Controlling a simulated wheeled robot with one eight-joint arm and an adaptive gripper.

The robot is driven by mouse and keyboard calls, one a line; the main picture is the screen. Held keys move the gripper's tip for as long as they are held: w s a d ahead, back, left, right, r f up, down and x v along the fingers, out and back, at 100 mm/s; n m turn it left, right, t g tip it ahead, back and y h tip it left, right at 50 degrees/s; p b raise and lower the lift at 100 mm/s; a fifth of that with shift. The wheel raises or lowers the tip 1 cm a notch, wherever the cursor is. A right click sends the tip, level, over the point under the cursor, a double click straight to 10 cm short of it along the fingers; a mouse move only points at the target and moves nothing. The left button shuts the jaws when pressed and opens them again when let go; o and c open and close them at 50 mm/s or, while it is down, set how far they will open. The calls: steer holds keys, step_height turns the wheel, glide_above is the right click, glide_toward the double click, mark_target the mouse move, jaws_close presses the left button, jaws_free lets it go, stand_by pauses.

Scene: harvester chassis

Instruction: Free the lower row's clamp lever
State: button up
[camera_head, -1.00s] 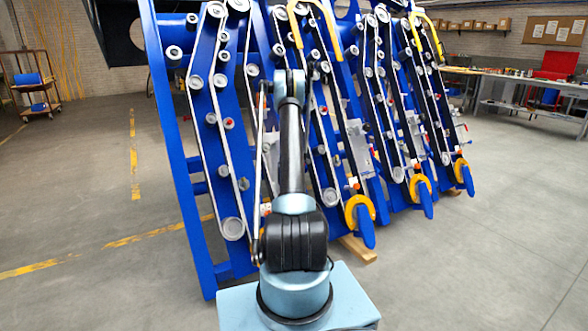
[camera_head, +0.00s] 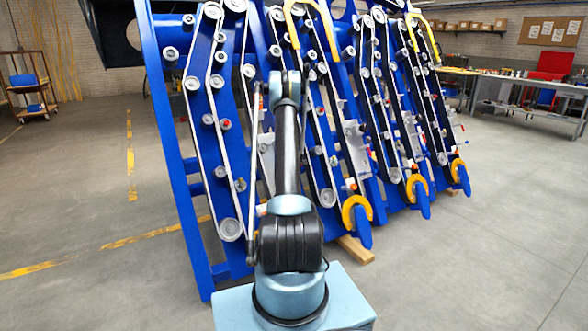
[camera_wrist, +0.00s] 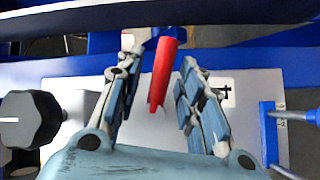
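A red clamp lever (camera_wrist: 162,72) stands up in the middle of the wrist view, in front of a light plate. My gripper (camera_wrist: 160,62) is open, with one finger on each side of the lever. Gaps show between the lever and both fingers, so it does not look gripped. The lever's lower end and its pivot are not clear. In the head view my own arm hides the gripper and this lever against the blue chassis (camera_head: 177,165).
In the wrist view a black knob (camera_wrist: 30,119) is left of my gripper and a blue bracket (camera_wrist: 268,135) is at right. A blue beam crosses above. Belts and pulleys (camera_head: 230,229) cover the chassis. Open floor lies left and right; a workbench (camera_head: 530,95) stands back right.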

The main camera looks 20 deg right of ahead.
steer(key=v, duration=1.1)
steer(key=shift+s+a, duration=0.25)
steer(key=shift+s, duration=0.05)
steer(key=shift+r, duration=0.15)
